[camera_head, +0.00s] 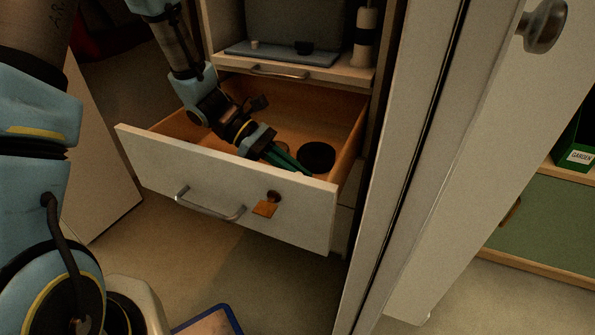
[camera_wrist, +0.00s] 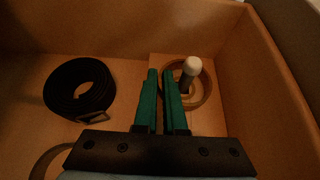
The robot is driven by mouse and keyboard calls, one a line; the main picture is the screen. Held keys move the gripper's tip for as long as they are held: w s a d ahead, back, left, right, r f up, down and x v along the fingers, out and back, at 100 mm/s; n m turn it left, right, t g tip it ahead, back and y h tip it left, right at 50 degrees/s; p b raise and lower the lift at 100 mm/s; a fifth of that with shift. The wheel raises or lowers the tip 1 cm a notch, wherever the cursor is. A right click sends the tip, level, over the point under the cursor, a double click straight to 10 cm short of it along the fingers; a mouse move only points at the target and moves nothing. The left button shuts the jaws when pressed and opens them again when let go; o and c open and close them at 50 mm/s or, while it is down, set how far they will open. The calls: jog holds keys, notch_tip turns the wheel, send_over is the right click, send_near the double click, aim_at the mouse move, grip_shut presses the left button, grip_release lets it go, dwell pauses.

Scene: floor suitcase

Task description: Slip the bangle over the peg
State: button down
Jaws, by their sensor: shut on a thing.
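My gripper (camera_wrist: 160,75) is inside the open drawer, its green fingers nearly together; it also shows in the head view (camera_head: 290,163). The fingers are shut on the left rim of a tan bangle (camera_wrist: 209,92), though the contact is partly hidden by the right finger. The peg (camera_wrist: 191,66), with a pale rounded top and darker stem, shows inside the bangle's outline in the wrist view. I cannot tell how far down the peg the bangle sits. The peg cannot be made out in the head view.
A coiled black belt (camera_wrist: 79,88) with a buckle lies on the drawer floor at left. Another brown ring (camera_wrist: 40,162) is partly hidden at lower left. The drawer's front wall (camera_head: 225,190) and side walls surround my gripper. A shelf (camera_head: 290,70) sits above the drawer.

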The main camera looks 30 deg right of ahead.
jog(key=c, duration=1.3)
grip_release()
jog(key=shift+f, duration=0.1)
jog(key=shift+w+r, duration=0.1)
jog(key=shift+r, duration=0.2)
jog(key=p+v, duration=0.2)
jog(key=v, duration=0.9)
jog(key=shift+w+a+r, duration=0.1)
jog(key=shift+w+a, duration=0.15)
jog(key=shift+w, duration=0.05)
